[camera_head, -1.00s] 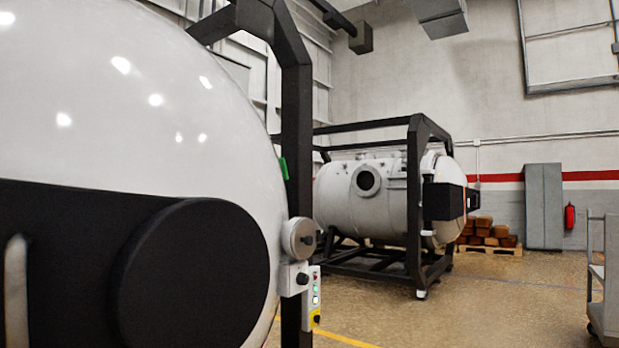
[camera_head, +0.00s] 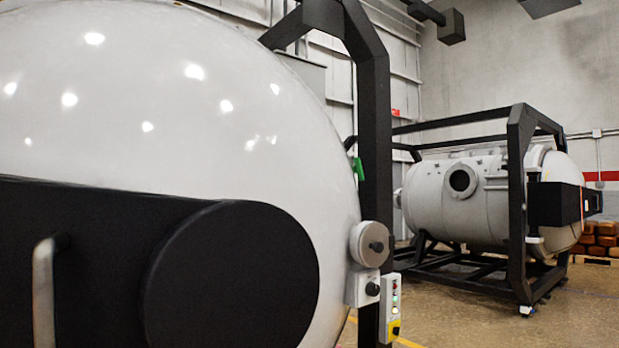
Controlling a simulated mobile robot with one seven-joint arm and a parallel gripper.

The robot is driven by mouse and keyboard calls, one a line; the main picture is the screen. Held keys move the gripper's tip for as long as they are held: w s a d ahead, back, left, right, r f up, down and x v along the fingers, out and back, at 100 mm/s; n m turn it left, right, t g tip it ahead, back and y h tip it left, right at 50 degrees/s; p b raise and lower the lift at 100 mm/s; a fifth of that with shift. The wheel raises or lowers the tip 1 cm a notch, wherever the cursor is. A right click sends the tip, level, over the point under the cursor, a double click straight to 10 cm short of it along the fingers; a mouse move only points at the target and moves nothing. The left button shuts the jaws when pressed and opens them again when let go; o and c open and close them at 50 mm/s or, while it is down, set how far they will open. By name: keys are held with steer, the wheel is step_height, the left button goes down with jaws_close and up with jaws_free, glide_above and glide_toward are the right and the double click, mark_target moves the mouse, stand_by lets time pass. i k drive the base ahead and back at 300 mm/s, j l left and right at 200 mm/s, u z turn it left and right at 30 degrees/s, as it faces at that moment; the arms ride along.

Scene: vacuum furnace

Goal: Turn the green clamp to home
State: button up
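The green clamp (camera_head: 358,168) shows as a small green piece at the right edge of the near furnace's white domed door (camera_head: 200,120), beside the black frame post. Most of the clamp is hidden behind the dome's edge, so I cannot tell how it is turned. My gripper is not in this view.
A black door arm (camera_head: 90,250) with a metal handle (camera_head: 44,290) crosses the near dome. A control box (camera_head: 390,308) with buttons hangs on the black post (camera_head: 374,120). A second furnace (camera_head: 460,205) stands behind at right. Open floor (camera_head: 460,315) lies at lower right.

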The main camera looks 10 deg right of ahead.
mark_target(357, 169)
steer(key=z, duration=0.4)
steer(key=i+l+z, duration=0.5)
steer(key=i, duration=0.2)
steer(key=i+l, duration=0.15)
steer(key=i, duration=0.35)
steer(key=i+l+z, duration=0.1)
steer(key=i, duration=0.4)
steer(key=i+l+u, duration=0.1)
steer(key=u, duration=0.3)
steer(key=i+l+u, duration=0.15)
steer(key=u, duration=0.25)
steer(key=i+l+u, duration=0.2)
steer(key=u, duration=0.2)
